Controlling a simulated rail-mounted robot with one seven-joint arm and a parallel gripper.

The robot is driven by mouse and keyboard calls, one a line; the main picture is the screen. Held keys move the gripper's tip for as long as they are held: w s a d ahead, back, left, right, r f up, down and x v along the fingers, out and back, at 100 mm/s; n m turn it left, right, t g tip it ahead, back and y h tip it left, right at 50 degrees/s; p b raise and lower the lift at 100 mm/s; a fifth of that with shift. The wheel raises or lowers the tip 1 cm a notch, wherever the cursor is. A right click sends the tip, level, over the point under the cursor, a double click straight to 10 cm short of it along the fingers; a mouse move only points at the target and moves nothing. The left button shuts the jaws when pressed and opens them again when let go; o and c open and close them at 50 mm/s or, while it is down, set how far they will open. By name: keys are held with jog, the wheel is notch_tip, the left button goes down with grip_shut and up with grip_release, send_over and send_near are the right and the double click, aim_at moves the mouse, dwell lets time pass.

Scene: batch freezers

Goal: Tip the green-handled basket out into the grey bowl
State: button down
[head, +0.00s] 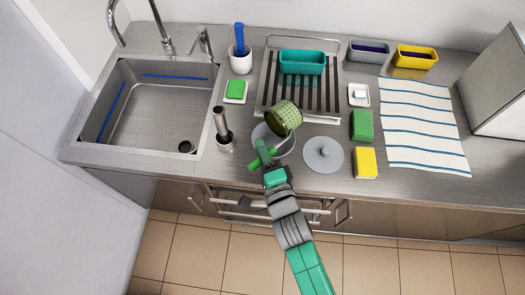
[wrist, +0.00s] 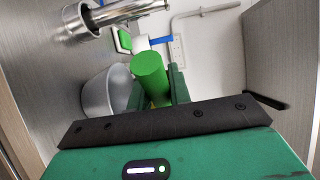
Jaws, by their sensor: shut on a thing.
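The basket (head: 285,118) is an olive-green, perforated round basket with a green handle (head: 262,158). It is held tilted above the grey bowl (head: 287,147), partly covering the bowl in the head view. What is inside the basket cannot be made out. My gripper (head: 270,167) is shut on the handle at the counter's front side. In the wrist view the handle (wrist: 150,72) stands between the fingers, and the grey bowl (wrist: 97,95) shows to its left. The basket body is hidden there.
A grey round lid (head: 323,154) lies right of the bowl, beside green (head: 361,125) and yellow (head: 365,162) blocks. A metal cylinder (head: 221,124) stands left, near the sink (head: 150,115). A rack with a teal tub (head: 302,62) is behind. A striped cloth (head: 420,125) lies right.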

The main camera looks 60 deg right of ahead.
jog(key=f+n+b, duration=0.1)
jog(key=b, duration=0.2)
jog(key=f+n+t+b, duration=0.1)
jog(key=b, duration=0.2)
jog(key=shift+w+a+f+n, duration=0.1)
jog(key=shift+a+f+n, duration=0.1)
jog(key=shift+f+n, duration=0.2)
jog(key=shift+r, duration=0.1)
